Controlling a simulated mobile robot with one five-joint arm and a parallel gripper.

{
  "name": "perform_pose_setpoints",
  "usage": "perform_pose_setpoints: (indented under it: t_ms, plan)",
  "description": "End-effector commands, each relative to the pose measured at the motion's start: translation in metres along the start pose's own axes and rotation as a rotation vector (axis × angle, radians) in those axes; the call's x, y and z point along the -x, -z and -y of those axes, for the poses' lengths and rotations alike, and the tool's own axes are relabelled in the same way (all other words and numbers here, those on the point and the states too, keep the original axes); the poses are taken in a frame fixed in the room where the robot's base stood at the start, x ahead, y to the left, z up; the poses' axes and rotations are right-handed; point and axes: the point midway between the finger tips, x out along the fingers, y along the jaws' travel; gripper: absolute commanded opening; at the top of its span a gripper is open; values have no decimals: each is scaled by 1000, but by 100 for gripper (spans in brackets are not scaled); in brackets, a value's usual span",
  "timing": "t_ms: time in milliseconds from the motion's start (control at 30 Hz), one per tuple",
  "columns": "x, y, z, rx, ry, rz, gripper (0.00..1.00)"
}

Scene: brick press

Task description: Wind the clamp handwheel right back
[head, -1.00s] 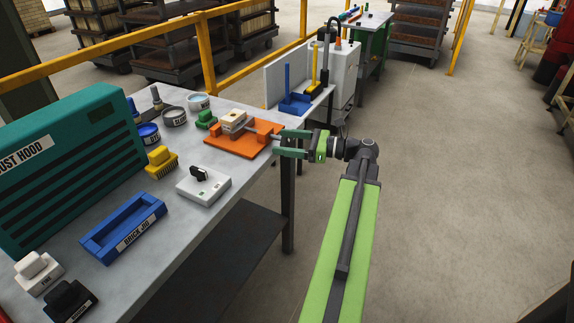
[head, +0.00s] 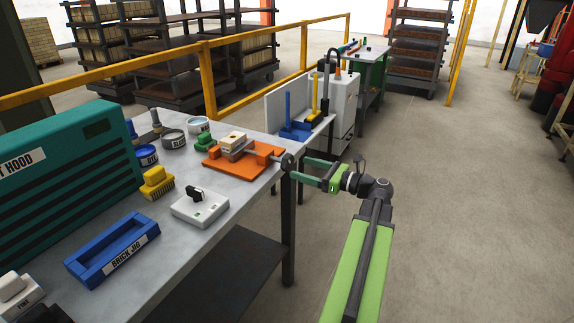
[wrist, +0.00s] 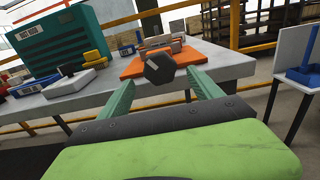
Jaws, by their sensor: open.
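The orange clamp (head: 225,164) sits near the right end of the grey bench, with a pale brick (head: 233,143) in it. In the wrist view the handwheel (wrist: 159,68) shows face-on between and just beyond the two fingers. I cannot tell whether the fingers touch it.
On the bench are a white switch box (head: 199,207), a blue brick jig (head: 112,249), a yellow brush (head: 157,183) and a teal dust hood (head: 70,170). A side table (head: 322,125) with blue and yellow stands is beyond. Open floor lies to the right.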

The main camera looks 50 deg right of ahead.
Motion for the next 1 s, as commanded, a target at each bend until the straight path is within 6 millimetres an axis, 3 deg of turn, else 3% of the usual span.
perform_pose_setpoints:
  t_ms: [100, 300, 667, 1000]
  plan:
    - [-29, 0, 0, 0, -2, 0, 75]
    - [-58, 0, 1, 0, 0, 0, 75]
    - [-65, 0, 0, 0, 1, 0, 75]
    - [-65, 0, 1, 0, 2, 0, 31]
